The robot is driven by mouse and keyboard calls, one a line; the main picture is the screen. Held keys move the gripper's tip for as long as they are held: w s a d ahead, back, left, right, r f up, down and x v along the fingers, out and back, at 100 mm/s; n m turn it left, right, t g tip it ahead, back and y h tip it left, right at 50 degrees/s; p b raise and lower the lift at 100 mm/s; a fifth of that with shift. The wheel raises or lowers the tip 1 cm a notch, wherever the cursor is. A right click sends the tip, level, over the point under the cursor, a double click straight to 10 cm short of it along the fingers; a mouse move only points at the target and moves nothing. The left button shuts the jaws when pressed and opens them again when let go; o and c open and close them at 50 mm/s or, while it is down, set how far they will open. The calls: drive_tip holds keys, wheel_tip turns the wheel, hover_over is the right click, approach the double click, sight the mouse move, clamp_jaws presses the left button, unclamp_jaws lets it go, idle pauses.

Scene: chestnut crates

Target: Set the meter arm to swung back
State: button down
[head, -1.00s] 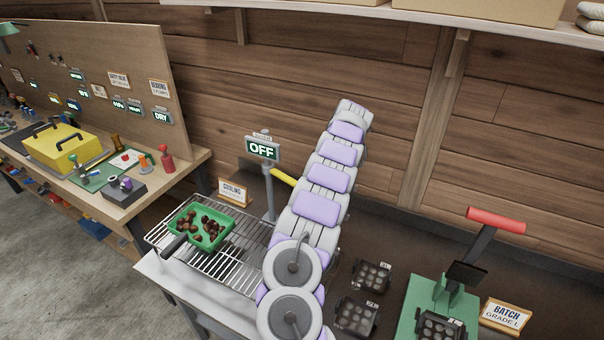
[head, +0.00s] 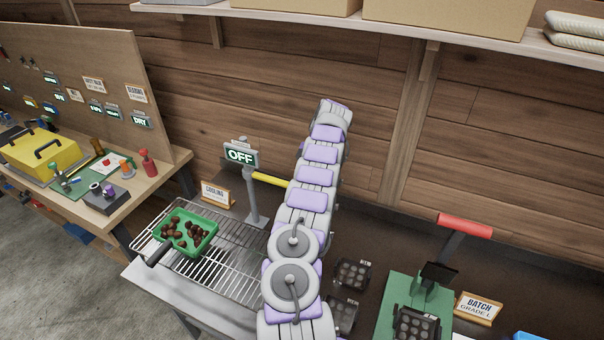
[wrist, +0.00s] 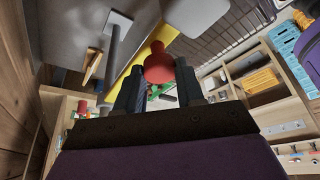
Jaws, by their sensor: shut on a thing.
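The meter arm is a yellow bar (head: 270,179) on a grey post (head: 254,200) above the wire rack. It points right from the post, and its far end is hidden behind my own arm. A sign (head: 241,155) on the post reads OFF. In the wrist view the yellow bar (wrist: 127,78) runs diagonally beside a red knob (wrist: 158,66). My gripper (wrist: 159,82) is shut on the knob, with one dark finger on each side. The head view does not show the fingers.
A green pan (head: 188,232) of chestnuts sits on the wire rack (head: 222,270) below the post. A COOLING sign (head: 215,194) stands behind it. A green press (head: 405,290) with a red handle (head: 466,224) and dark moulds (head: 352,274) are to the right.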

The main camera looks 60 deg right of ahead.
drive_tip(key=shift+d+r, duration=0.2)
